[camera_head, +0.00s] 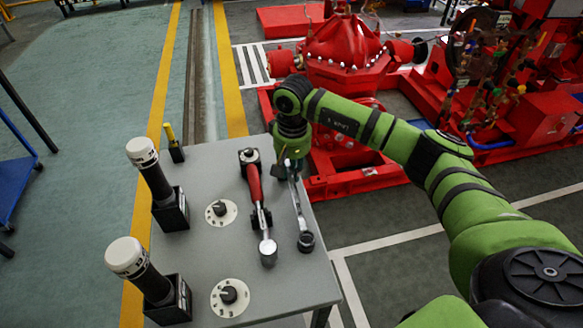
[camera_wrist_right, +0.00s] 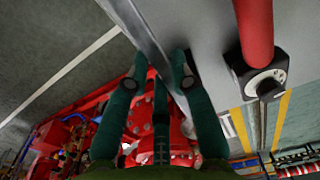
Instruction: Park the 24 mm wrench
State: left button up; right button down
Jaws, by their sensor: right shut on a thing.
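The wrench (camera_head: 299,205) is a slim grey metal bar along the right side of the grey table (camera_head: 190,262). Its near end lies at a dark round piece (camera_head: 306,242); whether it rests on it or hangs just above I cannot tell. My right gripper (camera_head: 291,166) is shut on the wrench's far part, above the table's far right corner. In the right wrist view the shank (camera_wrist_right: 140,28) runs between the green fingers of this gripper (camera_wrist_right: 160,75). The wrench's far end is hidden by the gripper. No size marking is readable. My left gripper is not in view.
A red-handled tool (camera_head: 255,187) lies just left of the wrench; its handle (camera_wrist_right: 254,30) shows in the wrist view. Two dials (camera_head: 221,212), two white-capped black cylinders (camera_head: 155,172) in holders and a yellow-topped marker (camera_head: 171,140) stand further left. Red pump machinery (camera_head: 343,50) is behind.

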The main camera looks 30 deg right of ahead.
jog(key=shift+f+b, duration=0.75)
jog(key=shift+f, duration=0.15)
jog(key=c, duration=1)
grip_release()
notch_tip(320, 180, up, 12)
jog(key=shift+s, duration=0.25)
